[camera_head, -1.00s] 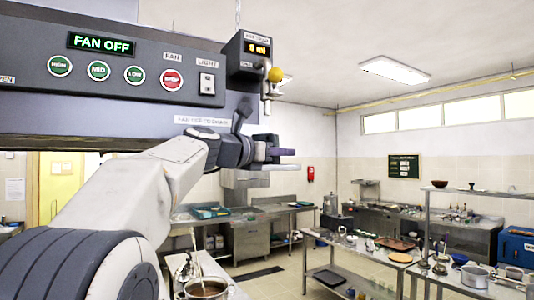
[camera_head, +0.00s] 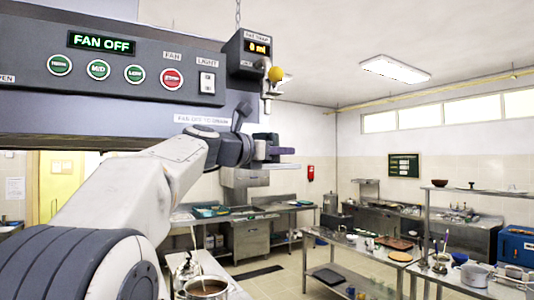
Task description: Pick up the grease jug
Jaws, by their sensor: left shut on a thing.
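My left gripper (camera_head: 280,151) is at the end of the white arm that comes in from the left, below the drain tap (camera_head: 266,88) with its yellow knob. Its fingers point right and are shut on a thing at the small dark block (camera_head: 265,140). This is the place of the grease jug, but its outline is mostly hidden by the gripper and hard to make out. My right gripper is not in view.
The hood panel (camera_head: 120,80) with its buttons and "FAN OFF" display hangs close above my left arm. A small meter box (camera_head: 248,52) sits above the tap. A pot (camera_head: 206,289) stands below at the bottom. Steel tables (camera_head: 350,255) stand at the right.

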